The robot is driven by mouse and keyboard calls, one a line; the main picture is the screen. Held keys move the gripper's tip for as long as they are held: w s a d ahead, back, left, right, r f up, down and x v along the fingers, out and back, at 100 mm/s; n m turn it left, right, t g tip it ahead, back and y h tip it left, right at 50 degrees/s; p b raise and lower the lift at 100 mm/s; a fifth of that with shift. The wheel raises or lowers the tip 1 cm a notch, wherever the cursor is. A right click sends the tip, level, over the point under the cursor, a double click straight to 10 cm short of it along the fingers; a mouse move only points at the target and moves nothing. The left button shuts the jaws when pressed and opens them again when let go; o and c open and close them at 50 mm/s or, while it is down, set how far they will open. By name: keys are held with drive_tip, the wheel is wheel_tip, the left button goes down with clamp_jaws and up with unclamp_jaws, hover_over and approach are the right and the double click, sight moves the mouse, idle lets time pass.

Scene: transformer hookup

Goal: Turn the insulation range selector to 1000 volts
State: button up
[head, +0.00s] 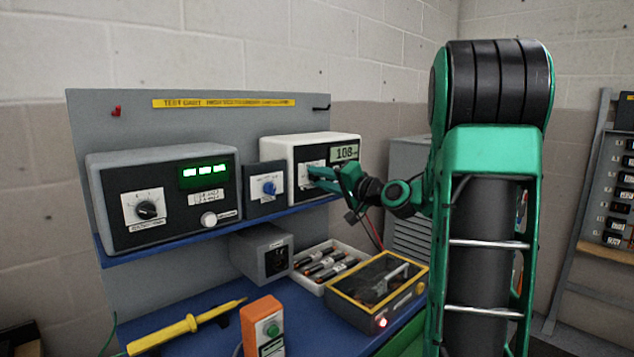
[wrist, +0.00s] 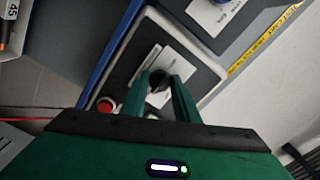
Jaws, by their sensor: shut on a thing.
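The white insulation tester (head: 280,160) stands at the right end of the blue shelf, with a grey display (head: 345,153) that seems to read about 108. My gripper (head: 320,175) reaches in from the right to its white dial label (head: 308,170). In the wrist view, the dark round selector knob (wrist: 158,84) sits between the two green fingers, and my gripper (wrist: 159,88) is shut on it. The fingers hide most of the knob and its pointer, so I cannot tell which range it points to. A red button (wrist: 105,105) shows beside the label on the panel.
A grey unit (head: 115,182) with a black knob and green display stands left on the shelf. A small blue-knob box (head: 253,198) is close left of the tester.

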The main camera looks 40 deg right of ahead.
drive_tip(key=shift+d+f, duration=0.1)
drive_tip(key=shift+f, duration=0.05)
drive_tip(key=o, duration=1.1)
drive_tip(key=shift+c, duration=0.2)
drive_tip(key=s+d, duration=0.1)
drive_tip(key=s, duration=0.9)
drive_tip(key=shift+s+d, duration=0.2)
drive_tip(key=shift+s, duration=0.1)
drive_tip(key=s+a+f+n+g, duration=0.25)
drive_tip(key=a+f+g, duration=0.2)
drive_tip(key=f, duration=0.35)
drive_tip(key=s+a+f+n+g, duration=0.25)
drive_tip(key=a+f+g, duration=0.2)
drive_tip(key=f, duration=0.25)
drive_tip(key=s+a+f+g+h, duration=0.1)
drive_tip(key=s+f+g, duration=0.3)
drive_tip(key=s, duration=0.8)
drive_tip(key=s+a+f+g+h, duration=0.1)
drive_tip(key=s+f+g, duration=0.2)
drive_tip(key=s, duration=0.9)
drive_tip(key=shift+s+f+m+g, duration=0.25)
drive_tip(key=shift+f+m+g, duration=0.15)
drive_tip(key=shift+g, duration=0.5)
